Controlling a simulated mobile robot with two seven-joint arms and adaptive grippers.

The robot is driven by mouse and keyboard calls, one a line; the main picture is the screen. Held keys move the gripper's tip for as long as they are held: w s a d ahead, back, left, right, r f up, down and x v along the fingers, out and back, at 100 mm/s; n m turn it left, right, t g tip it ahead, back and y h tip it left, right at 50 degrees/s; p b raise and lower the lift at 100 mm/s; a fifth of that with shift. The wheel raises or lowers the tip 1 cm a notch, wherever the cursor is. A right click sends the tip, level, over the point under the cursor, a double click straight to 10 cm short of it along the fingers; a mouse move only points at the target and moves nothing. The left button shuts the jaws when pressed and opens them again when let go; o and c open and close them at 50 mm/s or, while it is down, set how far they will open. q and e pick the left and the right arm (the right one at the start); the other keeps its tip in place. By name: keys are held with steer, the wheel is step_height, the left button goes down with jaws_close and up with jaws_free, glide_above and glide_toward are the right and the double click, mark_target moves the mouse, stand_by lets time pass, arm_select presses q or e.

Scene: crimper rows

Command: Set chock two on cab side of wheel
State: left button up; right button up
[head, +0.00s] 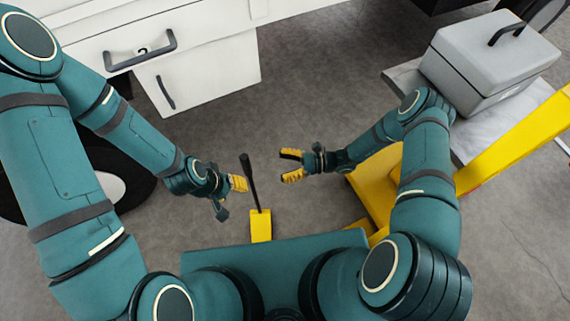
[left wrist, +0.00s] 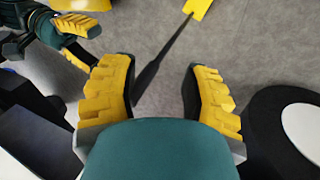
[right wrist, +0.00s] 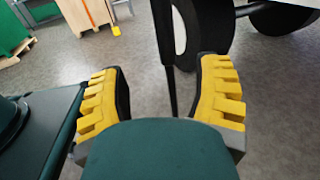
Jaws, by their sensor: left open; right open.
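A yellow chock (head: 260,226) with a long black handle (head: 249,178) stands on the floor in front of my body. In the left wrist view the chock (left wrist: 198,8) is at the top edge, and its handle (left wrist: 163,55) reaches between my left fingers, nearer the left one. My left gripper (head: 229,195) is open beside the handle. The handle (right wrist: 164,45) also shows in the right wrist view. A black wheel (head: 138,190) with a pale hub is at left, partly behind my left arm.
A white vehicle body (head: 205,75) with drawers and dark handles stands at upper left. A grey box (head: 485,60) sits on a grey surface at upper right, by yellow frame parts (head: 520,140). The right wrist view shows wooden crates (right wrist: 85,12) far off. Grey floor between is clear.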

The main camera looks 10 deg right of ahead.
mark_target(247, 156)
steer(key=shift+t, duration=0.3)
steer(key=shift+w+a, duration=0.25)
steer(key=shift+a, duration=1.55)
steer(key=shift+w+a, duration=0.25)
steer(key=shift+a, duration=1.6)
steer(key=shift+w+a, duration=0.25)
steer(key=shift+a, duration=1.55)
jaws_close()
steer(key=shift+r+p, duration=2.05)
steer(key=shift+r, duration=0.65)
